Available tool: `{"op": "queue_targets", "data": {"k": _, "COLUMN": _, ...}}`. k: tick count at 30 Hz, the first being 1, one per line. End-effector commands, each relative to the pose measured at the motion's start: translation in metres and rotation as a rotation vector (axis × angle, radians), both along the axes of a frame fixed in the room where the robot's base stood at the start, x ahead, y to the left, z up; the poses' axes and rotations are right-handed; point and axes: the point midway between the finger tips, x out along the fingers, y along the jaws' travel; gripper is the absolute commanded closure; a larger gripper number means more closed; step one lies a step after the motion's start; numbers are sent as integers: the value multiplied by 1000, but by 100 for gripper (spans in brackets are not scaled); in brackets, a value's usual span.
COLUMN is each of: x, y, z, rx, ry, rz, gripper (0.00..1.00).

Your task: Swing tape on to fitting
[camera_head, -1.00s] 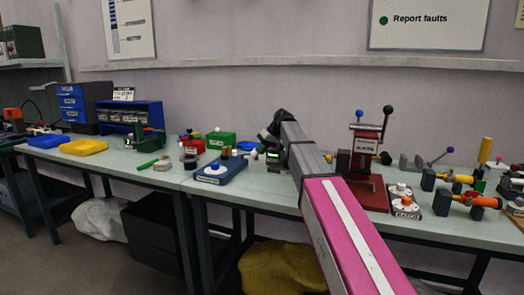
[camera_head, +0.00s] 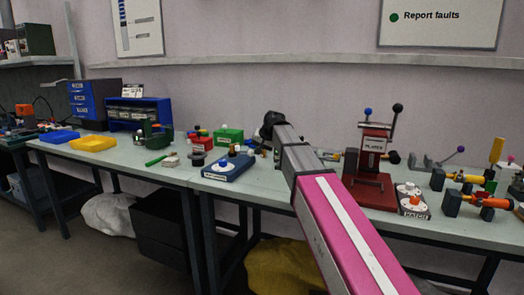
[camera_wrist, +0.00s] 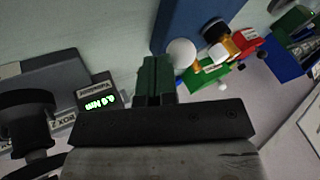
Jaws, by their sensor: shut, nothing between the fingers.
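I cannot pick out a tape or a fitting with certainty in either view. My gripper (camera_wrist: 155,78) shows in the wrist view as two dark green fingers, shut together with nothing between them. In the head view it is hidden behind my pink and grey arm. In the wrist view a small display with green digits (camera_wrist: 101,103) lies left of the fingers, beside a dark round part (camera_wrist: 27,105). A white round knob (camera_wrist: 181,53) is just right of the fingertips, apart from them as far as I can tell. Orange and black pieces (camera_head: 488,201) stand on the bench at the right.
A red press with levers (camera_head: 371,170) stands right of my arm. A blue base with a white knob (camera_head: 228,168) is left of it. Yellow (camera_head: 92,143) and blue (camera_head: 59,137) trays lie further left. The bench front left of my arm is mostly clear.

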Motion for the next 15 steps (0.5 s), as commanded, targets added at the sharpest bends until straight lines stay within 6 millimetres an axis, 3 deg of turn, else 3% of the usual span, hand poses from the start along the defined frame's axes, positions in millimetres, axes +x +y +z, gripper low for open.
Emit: {"op": "queue_targets", "data": {"k": 15, "x": -4, "y": 10, "z": 0, "rx": 2, "ry": 2, "rz": 6, "gripper": 100}}
